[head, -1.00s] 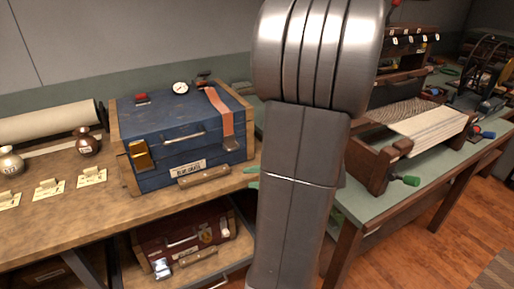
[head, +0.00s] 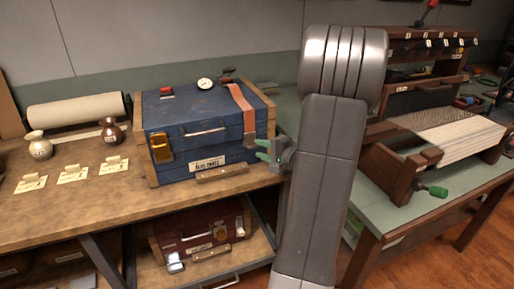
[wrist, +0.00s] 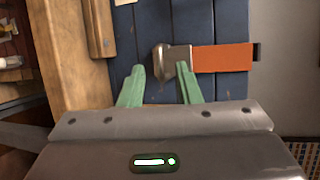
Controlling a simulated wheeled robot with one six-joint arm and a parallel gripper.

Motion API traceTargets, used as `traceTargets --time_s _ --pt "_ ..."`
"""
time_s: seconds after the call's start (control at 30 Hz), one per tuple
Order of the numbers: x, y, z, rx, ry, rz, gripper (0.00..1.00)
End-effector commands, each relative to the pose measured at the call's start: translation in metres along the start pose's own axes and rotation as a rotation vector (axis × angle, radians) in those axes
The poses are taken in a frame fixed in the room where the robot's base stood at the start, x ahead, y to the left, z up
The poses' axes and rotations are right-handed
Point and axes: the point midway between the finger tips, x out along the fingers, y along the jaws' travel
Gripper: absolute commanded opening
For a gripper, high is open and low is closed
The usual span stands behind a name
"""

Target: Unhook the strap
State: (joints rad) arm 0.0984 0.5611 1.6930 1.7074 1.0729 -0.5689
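An orange strap (head: 242,108) runs over the lid and down the front of the blue chest (head: 185,135), near the chest's right end. In the wrist view the strap (wrist: 222,58) ends in a metal piece (wrist: 178,56) against the blue boards. My gripper (head: 262,151) is just in front of the chest, to the right of the strap's lower end in the head view. Its green fingers are apart in the wrist view (wrist: 160,72), with the metal piece just beyond their tips. Contact with it cannot be told.
A wooden handle (head: 222,174) sits low on the chest's front, beside a label. A brass latch (head: 161,148) is at the left. A dark red case (head: 200,236) lies on the shelf below. A loom (head: 425,135) stands on the right table.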

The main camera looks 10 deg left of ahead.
Motion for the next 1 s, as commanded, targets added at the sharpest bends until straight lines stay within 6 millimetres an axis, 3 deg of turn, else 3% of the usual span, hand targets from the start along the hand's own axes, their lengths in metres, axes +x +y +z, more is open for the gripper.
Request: traceTargets --time_s 0.2,0.53,0.57,0.7,1.0 --pt "0.024 0.000 0.000 0.000 -0.001 0.000 0.31" --pt "0.027 0.000 0.000 0.000 0.001 0.001 0.31" --pt "0.027 0.000 0.000 0.000 0.001 0.001 0.29" --pt "0.027 0.000 0.000 0.000 0.001 0.001 0.01" --pt "0.027 0.000 0.000 0.001 0.001 0.004 0.00"
